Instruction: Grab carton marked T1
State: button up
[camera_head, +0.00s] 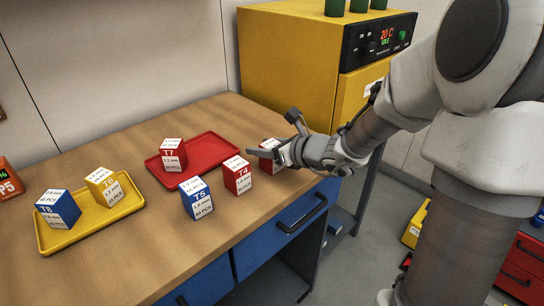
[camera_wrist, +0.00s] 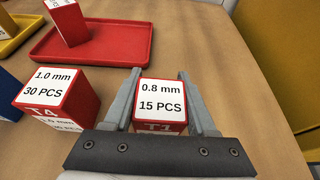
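The carton marked T1 (camera_wrist: 161,107) is a red box with a white label reading 0.8 mm, 15 PCS. In the wrist view it stands on the wooden table between the two fingers of my gripper (camera_wrist: 160,95). Slim gaps seem to show beside it, so the fingers look open around it; I cannot tell whether either touches it. In the head view, T1 (camera_head: 269,147) is partly hidden behind my gripper (camera_head: 268,143) near the table's right edge.
Red carton T4 (camera_head: 237,175) stands close to the left, with blue carton T5 (camera_head: 196,198) beyond it. A red tray (camera_head: 222,149) holds carton T7 (camera_head: 172,155). A yellow tray (camera_head: 95,233) holds T6 (camera_head: 104,187) and T8 (camera_head: 57,209). A yellow oven (camera_head: 290,50) stands behind.

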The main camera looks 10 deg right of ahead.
grip_shut()
jog(key=shift+r, duration=0.1)
